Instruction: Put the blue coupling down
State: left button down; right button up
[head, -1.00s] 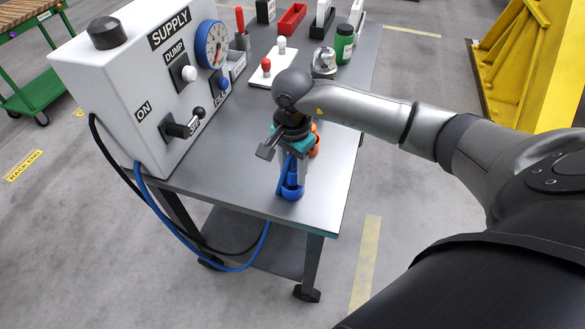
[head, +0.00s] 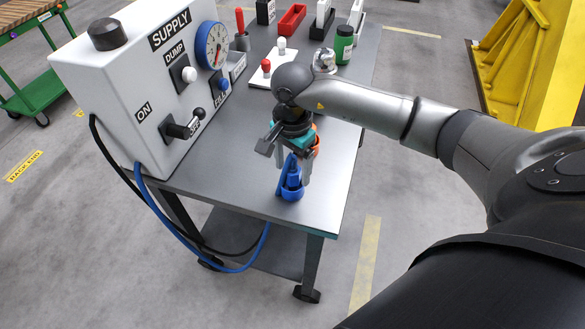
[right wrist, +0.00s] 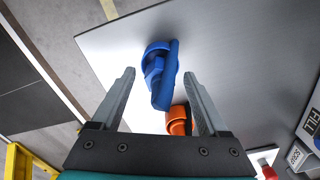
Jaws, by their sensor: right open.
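The blue coupling (head: 293,177) stands near the front edge of the metal cart top, its lower end at a blue ring-shaped seat (head: 292,194). My right gripper (head: 293,181) is open, pointing down, with one finger on each side of the coupling. In the right wrist view its fingers (right wrist: 160,76) are spread, with a gap to the coupling on both sides. How deep the coupling sits in the seat is unclear. My left gripper is out of view.
An orange coupling (right wrist: 178,120) stands close behind, partly hidden by a finger. The white SUPPLY box (head: 130,85) with levers and a gauge stands at left. A white plate with knobs (head: 268,70) lies farther back. The cart top right of my gripper is clear.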

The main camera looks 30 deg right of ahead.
notch_tip(320, 180, up, 11)
jog(key=shift+f, duration=0.1)
dwell(0.6)
